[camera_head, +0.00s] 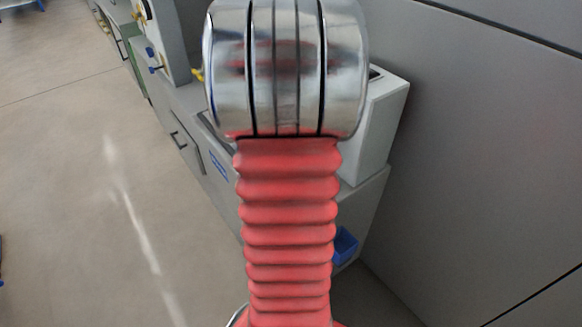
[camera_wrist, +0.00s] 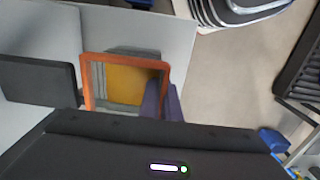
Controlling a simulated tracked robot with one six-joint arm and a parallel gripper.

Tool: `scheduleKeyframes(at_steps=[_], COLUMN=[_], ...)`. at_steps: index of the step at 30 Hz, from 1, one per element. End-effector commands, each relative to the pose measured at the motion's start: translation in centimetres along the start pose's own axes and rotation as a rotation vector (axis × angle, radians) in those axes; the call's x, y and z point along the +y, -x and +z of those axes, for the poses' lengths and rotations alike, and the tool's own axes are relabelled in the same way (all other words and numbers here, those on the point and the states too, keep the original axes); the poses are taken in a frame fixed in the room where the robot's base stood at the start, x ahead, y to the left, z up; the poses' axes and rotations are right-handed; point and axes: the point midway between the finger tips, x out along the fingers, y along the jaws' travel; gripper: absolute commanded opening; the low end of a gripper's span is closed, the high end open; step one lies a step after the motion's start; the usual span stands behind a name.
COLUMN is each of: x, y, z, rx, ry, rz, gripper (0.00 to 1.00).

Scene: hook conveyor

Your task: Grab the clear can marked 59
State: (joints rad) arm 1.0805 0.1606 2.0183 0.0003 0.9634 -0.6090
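No can marked 59 can be made out in either view, and no number is legible. My gripper (camera_wrist: 150,145) shows in the wrist view as a dark body across the bottom with small lights on it. A black block (camera_wrist: 38,80) at its left may be one of its fingers. An orange square frame (camera_wrist: 88,85) with a yellow inside (camera_wrist: 128,84) lies just beyond the gripper. Two purple upright strips (camera_wrist: 160,102) stand at its right edge. I cannot tell whether the gripper touches any of these. The gripper is hidden in the head view.
My red arm fills the middle of the head view. Behind it are a grey cabinet row (camera_head: 188,125), a light box (camera_head: 378,125) and a blue bin (camera_head: 344,246). A grey wall (camera_head: 480,150) closes the right side.

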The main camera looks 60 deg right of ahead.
Motion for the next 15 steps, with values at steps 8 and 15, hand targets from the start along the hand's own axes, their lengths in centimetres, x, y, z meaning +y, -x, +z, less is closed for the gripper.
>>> scheduleKeyframes(at_steps=[8,15], x=[-5.1,-10.1], y=[0.1,0.0], z=[-0.1,-0.1], rx=[0.003,0.003], ry=[0.006,0.006], rz=[0.002,0.002], gripper=[0.0,0.0])
